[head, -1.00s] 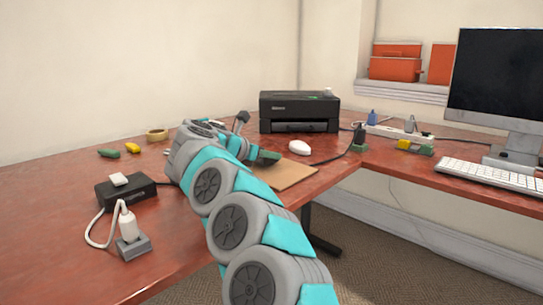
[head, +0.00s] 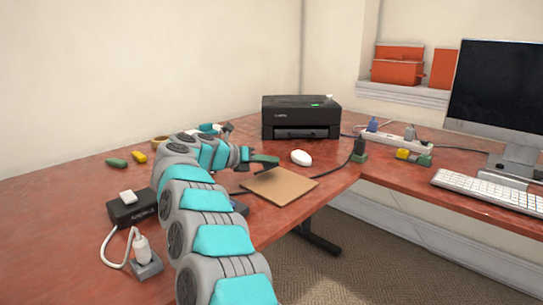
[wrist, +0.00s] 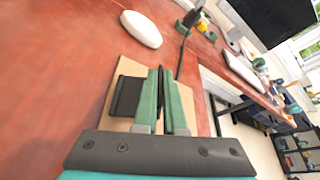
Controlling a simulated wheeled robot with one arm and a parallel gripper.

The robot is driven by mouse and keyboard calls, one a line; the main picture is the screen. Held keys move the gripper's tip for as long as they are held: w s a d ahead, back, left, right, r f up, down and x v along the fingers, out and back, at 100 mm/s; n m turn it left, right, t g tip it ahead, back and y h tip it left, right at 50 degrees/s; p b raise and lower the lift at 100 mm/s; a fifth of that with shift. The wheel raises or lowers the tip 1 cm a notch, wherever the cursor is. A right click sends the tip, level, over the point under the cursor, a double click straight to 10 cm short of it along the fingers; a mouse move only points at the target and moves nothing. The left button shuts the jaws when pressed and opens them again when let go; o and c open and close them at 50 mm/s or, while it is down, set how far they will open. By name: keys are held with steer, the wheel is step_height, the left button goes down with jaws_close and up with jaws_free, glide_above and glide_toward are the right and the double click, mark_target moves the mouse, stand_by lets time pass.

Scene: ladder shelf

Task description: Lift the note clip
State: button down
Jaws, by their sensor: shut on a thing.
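My gripper (wrist: 162,78) is shut on a thin dark piece, which I take to be the note clip (wrist: 161,82). Only a narrow strip of it shows between the two green fingers in the wrist view. A black squarish patch lies just left of the left finger; I cannot tell whether it is part of the clip. In the head view my gripper (head: 274,159) is over the back part of a tan board (head: 283,188), with a shadow below it. The clip cannot be made out there.
A white mouse (head: 301,158) lies just behind the board, and a black printer (head: 301,118) stands further back. A black box (head: 130,208) and a plugged white adapter (head: 141,248) sit at the left front. A power strip (head: 392,130) and keyboard (head: 488,188) are at right.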

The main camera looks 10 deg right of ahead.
steer(key=shift+w+a+r+n+g+h, duration=0.2)
steer(key=shift+w+a+n+g+h, duration=0.2)
steer(key=shift+n, duration=0.4)
steer(key=shift+w+a+r+n+g+h, duration=0.25)
steer(key=shift+w+n+h, duration=0.25)
steer(key=shift+n, duration=0.3)
steer(key=c, duration=1)
jaws_free()
